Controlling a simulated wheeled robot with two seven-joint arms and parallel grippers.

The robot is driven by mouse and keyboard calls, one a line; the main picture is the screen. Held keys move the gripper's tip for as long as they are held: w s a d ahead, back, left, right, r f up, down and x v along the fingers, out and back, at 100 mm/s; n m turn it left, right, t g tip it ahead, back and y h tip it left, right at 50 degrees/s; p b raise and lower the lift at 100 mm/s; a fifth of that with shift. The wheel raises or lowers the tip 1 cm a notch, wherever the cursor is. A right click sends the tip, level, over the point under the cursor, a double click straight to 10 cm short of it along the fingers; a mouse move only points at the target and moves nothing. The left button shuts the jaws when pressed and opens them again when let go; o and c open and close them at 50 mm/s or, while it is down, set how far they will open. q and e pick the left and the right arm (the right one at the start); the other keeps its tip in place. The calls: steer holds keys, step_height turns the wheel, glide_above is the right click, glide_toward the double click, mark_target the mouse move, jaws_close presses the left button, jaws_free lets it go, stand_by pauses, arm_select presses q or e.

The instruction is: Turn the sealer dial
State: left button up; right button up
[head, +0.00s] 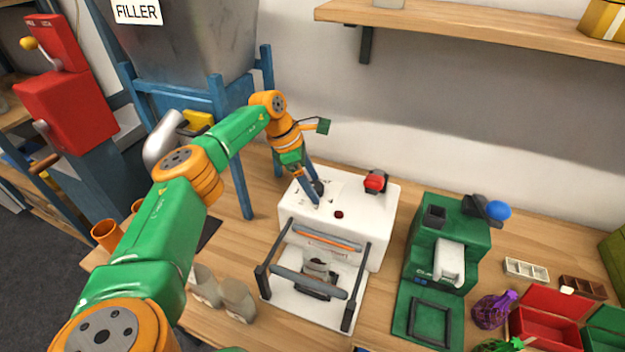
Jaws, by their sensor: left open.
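The sealer (371,222) is a white box on the wooden table, with a red switch (375,181) at the top right and a small dark red button or light (339,214) nearer its front. The dark sealer dial (319,187) is on the top at the left, partly hidden by my fingers. My left gripper (318,193) points down at the dial, with its two blue fingers apart, one on either side of it. I cannot tell whether they touch it. My right gripper is not in view.
The sealer's front has a hinged bar frame (310,283) over a white plate. A green machine (447,245) with a blue knob stands to the right. Cloth bags (237,299) stand front left. The blue-legged filler (190,45) is behind left. A wooden shelf (480,25) hangs above.

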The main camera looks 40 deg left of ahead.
arm_select(q)
steer(key=shift+w+f, duration=0.1)
steer(key=shift+c, duration=0.7)
jaws_close()
